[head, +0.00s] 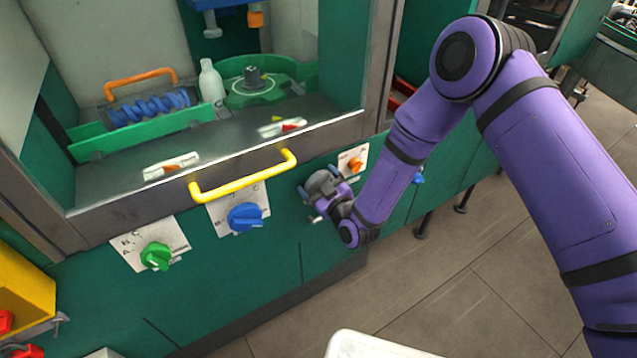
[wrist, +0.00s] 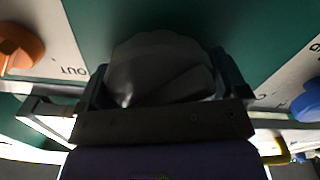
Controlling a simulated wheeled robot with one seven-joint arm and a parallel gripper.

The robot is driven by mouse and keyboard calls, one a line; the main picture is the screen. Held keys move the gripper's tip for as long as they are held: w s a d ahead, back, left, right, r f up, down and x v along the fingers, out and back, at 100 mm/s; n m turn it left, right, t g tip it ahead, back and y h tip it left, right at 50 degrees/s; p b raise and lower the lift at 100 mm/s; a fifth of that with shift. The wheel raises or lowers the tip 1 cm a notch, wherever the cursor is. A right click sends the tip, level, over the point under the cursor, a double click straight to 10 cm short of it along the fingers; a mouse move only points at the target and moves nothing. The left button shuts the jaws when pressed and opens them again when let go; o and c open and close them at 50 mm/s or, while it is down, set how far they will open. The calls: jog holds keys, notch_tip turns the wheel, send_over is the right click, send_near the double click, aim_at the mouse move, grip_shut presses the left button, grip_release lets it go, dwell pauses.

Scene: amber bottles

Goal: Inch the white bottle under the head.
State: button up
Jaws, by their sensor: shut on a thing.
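The white bottle (head: 211,84) stands upright inside the machine, between the blue screw (head: 150,107) and the green round plate (head: 255,88). The head (head: 211,24), a grey part hanging under a blue block, shows above the bottle in the picture; I cannot tell how they line up in depth. My gripper (head: 317,191) is at the green front panel, shut on a dark grey knob (wrist: 160,65). One finger is on each side of the knob in the wrist view. The gripper hides most of that knob in the head view.
A blue knob (head: 245,217) and a green knob (head: 156,256) sit left of my gripper, an orange knob (head: 355,165) close on its right. A yellow handle (head: 243,180) juts out above the blue knob. Tiled floor (head: 440,290) lies open in front.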

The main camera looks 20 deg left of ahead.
jog(key=m, duration=0.4)
jog(key=shift+m, duration=0.4)
jog(key=m, duration=0.3)
jog(key=shift+w+d+m, duration=0.1)
jog(key=shift+m, duration=0.2)
jog(key=m, duration=0.4)
jog(key=shift+f, duration=0.1)
jog(key=shift+m, duration=2)
jog(key=o, duration=0.6)
jog(key=v, duration=1.1)
